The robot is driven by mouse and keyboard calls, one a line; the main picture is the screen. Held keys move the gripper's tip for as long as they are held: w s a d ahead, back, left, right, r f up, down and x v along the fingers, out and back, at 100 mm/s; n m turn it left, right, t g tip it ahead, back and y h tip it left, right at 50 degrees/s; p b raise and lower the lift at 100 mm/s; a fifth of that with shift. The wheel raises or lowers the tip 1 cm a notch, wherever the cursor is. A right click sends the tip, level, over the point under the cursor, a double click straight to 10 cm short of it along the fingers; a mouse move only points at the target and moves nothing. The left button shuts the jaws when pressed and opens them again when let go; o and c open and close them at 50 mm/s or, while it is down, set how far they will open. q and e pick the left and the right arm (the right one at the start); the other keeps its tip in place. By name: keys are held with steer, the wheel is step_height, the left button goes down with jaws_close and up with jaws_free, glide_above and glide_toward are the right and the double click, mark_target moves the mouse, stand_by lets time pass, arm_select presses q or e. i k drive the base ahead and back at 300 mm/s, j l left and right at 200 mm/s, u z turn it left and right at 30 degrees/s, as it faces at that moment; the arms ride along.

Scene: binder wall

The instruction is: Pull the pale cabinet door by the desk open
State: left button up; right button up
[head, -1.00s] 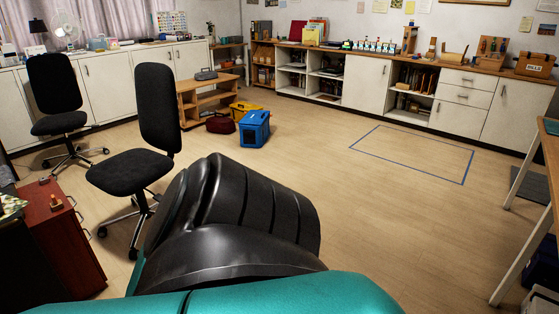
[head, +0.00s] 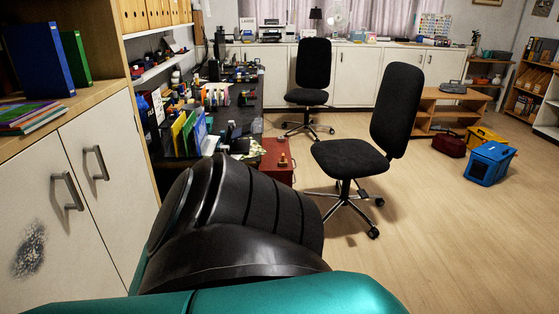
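A pale two-door cabinet stands at the left of the head view, beside the cluttered dark desk (head: 245,95). Its right door (head: 118,200), the one by the desk, looks shut and has a grey bar handle (head: 97,163). Its left door (head: 45,190) also looks shut, with a similar handle (head: 68,192) and a dark smudge low on its face. A black and teal part of my own body fills the bottom middle and hides some floor and the desk's near end. Neither gripper is in view.
A near black chair (head: 365,150) and a farther one (head: 308,85) stand right of the desk. A red drawer unit (head: 278,160) sits by the desk. A blue crate (head: 490,163) is on the floor at right. Open floor lies at lower right.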

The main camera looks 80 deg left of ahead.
mark_target(102, 146)
steer(key=i+l+u, duration=0.1)
steer(key=u, duration=3.65)
steer(key=i+l, duration=0.6)
steer(key=i+l+u, duration=0.5)
steer(key=l+u, duration=0.15)
